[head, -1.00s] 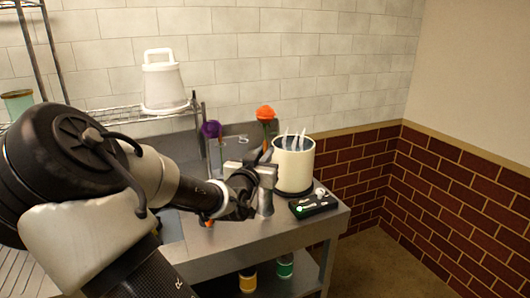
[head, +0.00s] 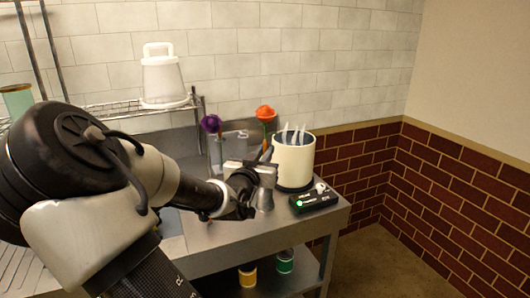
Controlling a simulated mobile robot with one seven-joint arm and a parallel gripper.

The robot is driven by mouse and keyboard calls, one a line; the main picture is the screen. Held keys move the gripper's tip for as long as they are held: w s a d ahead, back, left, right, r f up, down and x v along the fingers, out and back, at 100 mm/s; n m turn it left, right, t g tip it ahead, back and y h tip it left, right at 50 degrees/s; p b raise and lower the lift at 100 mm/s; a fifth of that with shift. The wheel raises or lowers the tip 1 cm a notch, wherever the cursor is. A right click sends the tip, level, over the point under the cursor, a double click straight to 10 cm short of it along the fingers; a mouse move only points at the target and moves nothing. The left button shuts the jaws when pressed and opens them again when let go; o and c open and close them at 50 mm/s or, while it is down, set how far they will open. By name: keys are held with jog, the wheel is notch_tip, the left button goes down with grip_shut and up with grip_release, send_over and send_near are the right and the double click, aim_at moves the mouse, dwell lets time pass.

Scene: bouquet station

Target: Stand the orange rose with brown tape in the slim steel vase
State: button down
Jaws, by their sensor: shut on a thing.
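The orange rose (head: 265,113) stands upright with its bloom above my gripper (head: 264,160), which is shut on its stem. The vase's mouth and the lower end of the stem are hidden behind my gripper, so I cannot tell if the stem is inside the vase.
A cream canister (head: 293,160) holding pale sticks stands close to the right of my gripper. A black device (head: 313,200) lies near the table's (head: 235,235) right end. A purple flower (head: 211,123) stands to the left. A white bucket (head: 163,80) is on the wire shelf.

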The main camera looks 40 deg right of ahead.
jog(key=shift+f+b, duration=0.4)
jog(key=shift+f, duration=0.2)
jog(key=c, duration=1.1)
grip_release()
jog(key=shift+a, duration=0.1)
jog(key=shift+p+v, duration=1.15)
jog(key=shift+v, duration=1.3)
jog(key=shift+s, duration=0.1)
jog(key=p+v, duration=0.2)
jog(key=v, duration=0.2)
jog(key=shift+s+a, duration=0.25)
jog(key=shift+a, duration=0.1)
